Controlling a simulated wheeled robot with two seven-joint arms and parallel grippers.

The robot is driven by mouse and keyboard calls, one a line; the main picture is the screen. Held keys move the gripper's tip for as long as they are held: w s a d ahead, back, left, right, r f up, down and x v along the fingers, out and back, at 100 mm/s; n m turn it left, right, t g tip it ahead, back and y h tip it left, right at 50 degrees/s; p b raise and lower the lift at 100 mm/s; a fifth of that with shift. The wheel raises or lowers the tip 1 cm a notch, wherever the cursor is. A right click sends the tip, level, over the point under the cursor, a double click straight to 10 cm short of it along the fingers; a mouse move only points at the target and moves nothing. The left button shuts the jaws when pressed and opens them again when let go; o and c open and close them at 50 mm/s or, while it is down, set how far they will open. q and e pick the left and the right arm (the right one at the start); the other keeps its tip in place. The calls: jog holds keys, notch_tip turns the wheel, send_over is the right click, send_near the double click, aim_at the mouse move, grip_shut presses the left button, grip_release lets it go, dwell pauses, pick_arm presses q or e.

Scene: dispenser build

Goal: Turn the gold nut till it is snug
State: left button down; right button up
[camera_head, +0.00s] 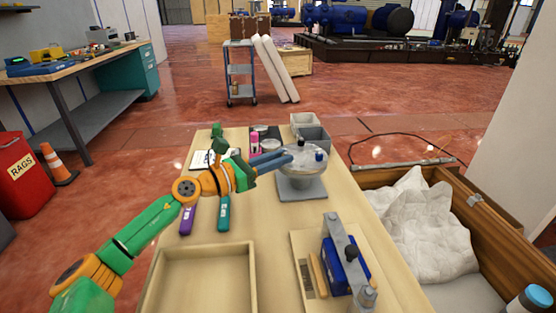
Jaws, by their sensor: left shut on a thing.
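The dispenser (303,175), a clear rounded bowl with a grey top, stands upright on a grey square base (302,189) at the table's right middle. A small blue part (320,155) shows at its right side. My left gripper (288,158) reaches in from the left. Its two long blue-grey fingers are shut with their tips against the dispenser's upper left side. What they grip is hidden at the tips. I cannot make out the gold nut; it is too small or covered. My right gripper is out of view.
An empty wooden tray (203,251) lies at the front. A blue and grey clamp-like device (343,262) stands on a board at front right. Purple (187,219) and teal (224,213) handled tools lie below my left arm. Grey bins (312,135) stand behind the dispenser.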

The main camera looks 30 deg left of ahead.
pick_arm(q)
jog(key=c, duration=0.8)
grip_release()
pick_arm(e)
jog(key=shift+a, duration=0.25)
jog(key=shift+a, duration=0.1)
pick_arm(q)
jog(key=b+v, duration=0.2)
jog(key=v, duration=0.5)
jog(key=shift+b, duration=0.35)
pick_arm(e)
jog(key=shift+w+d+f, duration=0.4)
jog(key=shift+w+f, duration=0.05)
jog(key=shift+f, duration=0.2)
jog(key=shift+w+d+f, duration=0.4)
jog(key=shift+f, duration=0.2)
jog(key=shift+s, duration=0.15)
